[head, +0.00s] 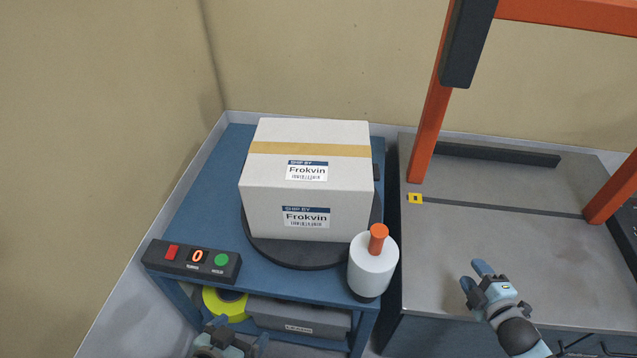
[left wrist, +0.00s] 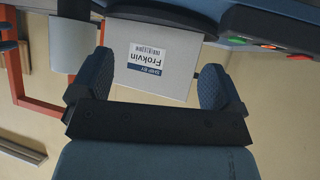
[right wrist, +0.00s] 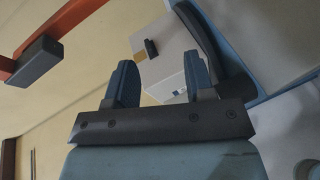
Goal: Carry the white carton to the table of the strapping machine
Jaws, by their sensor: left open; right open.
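The white carton (head: 263,205) with a tan tape strip and "Frokvin" labels sits upright on a dark round turntable (head: 290,254) on a blue table. It also shows in the left wrist view (left wrist: 142,88) and in the right wrist view (right wrist: 155,45). The strapping machine's grey table (head: 500,245) stands to the right, under an orange arch (head: 431,120). My left gripper (head: 232,330) is low at the bottom edge, in front of the blue table, open and empty. My right gripper (head: 483,282) is open and empty above the front of the grey table. Both are apart from the carton.
A white roll with an orange handle (head: 373,268) stands at the blue table's front right corner, close to the carton. A control box (head: 192,260) with red and green buttons is at the front left. A yellow-green roll (head: 224,302) lies on the shelf below. The grey table top is mostly clear.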

